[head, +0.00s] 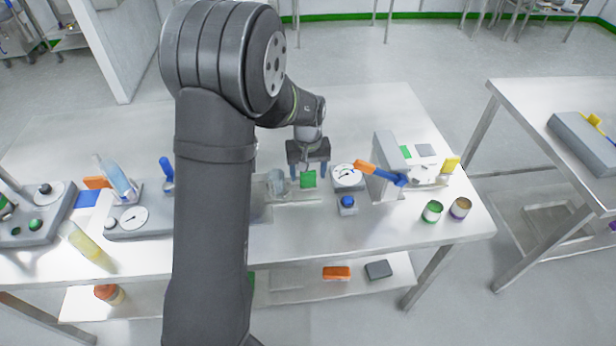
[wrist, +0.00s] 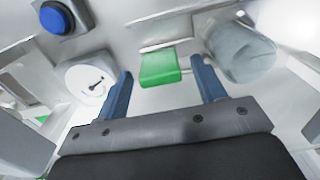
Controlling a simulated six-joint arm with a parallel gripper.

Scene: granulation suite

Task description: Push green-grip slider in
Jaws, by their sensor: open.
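The green slider grip (head: 308,179) sits on a pale track or rail on the bench, right below my gripper in the head view. In the wrist view the green grip (wrist: 160,68) lies ahead of the fingers, between their lines. My gripper (head: 309,170) points down with its two blue fingers apart and nothing between them. It also shows in the wrist view (wrist: 163,88). Whether a finger touches the grip cannot be told. The slider's body behind the grip is pale and hard to make out.
A clear cylinder (head: 277,182) stands close left of the grip. A dial (head: 347,176) and a blue button (head: 347,203) are close right. Further right stand a grey unit with an orange-and-blue lever (head: 380,173) and two small tins (head: 432,211). My arm hides part of the bench.

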